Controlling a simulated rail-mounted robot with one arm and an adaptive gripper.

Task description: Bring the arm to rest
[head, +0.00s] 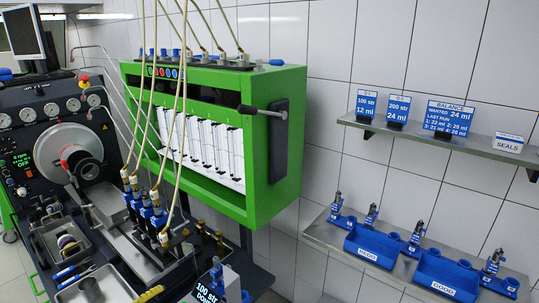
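My gripper and arm are not clearly seen in the head view, so I cannot tell the gripper's pose or whether it holds anything. The green test bench cabinet (262,165) stands in the middle with a row of white-backed measuring tubes (205,150). A dark lever (262,110) sticks out from its right side. Below it, the pump (150,215) with blue parts is joined to several pale hoses (180,85) running up to the cabinet top.
The dark control panel (35,130) and a large wheel (68,150) stand at left. Trays (90,290) lie at lower left. An upper shelf (450,145) holds signs. A lower shelf (320,232) holds blue bins (372,246) and several small injectors (415,235).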

